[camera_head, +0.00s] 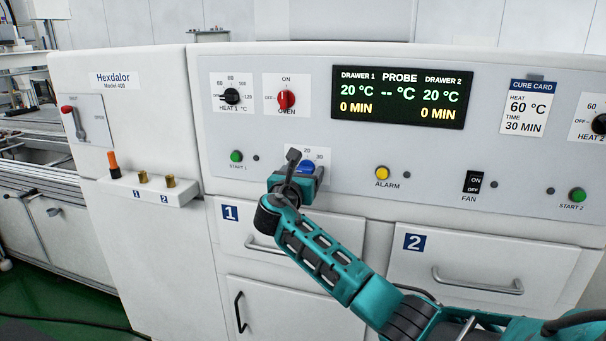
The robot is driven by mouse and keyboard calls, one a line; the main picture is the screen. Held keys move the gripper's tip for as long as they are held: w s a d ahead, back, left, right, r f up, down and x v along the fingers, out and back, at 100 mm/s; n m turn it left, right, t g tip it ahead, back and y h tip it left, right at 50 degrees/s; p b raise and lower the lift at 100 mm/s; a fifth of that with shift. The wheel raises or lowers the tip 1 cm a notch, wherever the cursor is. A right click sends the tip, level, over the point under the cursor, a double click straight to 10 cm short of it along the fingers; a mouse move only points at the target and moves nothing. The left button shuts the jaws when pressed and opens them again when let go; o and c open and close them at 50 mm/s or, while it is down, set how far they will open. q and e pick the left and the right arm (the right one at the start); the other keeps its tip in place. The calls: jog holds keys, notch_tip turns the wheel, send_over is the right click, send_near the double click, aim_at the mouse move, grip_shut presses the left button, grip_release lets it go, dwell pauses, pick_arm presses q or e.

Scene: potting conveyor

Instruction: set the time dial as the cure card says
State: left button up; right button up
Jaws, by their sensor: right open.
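The cure card (527,108) on the right of the panel reads heat 60 °C and time 30 MIN. The time dial is a blue knob (306,167) low on the panel, left of centre. Its scale shows 20 and 30; the rest of it is hidden behind my gripper. My right gripper (293,160) is open at the front of this knob and overlaps its left side. I cannot tell whether the fingers touch it. The display (402,97) reads 20 °C and 0 MIN for drawer 1 and for drawer 2. My left gripper is out of view.
The HEAT 1 knob (232,96) and red OVEN switch (286,99) sit above the dial. The green START 1 button (236,156) is to its left, the yellow ALARM button (382,172) to its right. Drawer 1's handle (262,245) is below my arm; drawer 2's handle (478,283) is right.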

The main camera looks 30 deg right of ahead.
jog(key=shift+d, duration=0.1)
jog(key=shift+c, duration=0.3)
jog(key=c, duration=1)
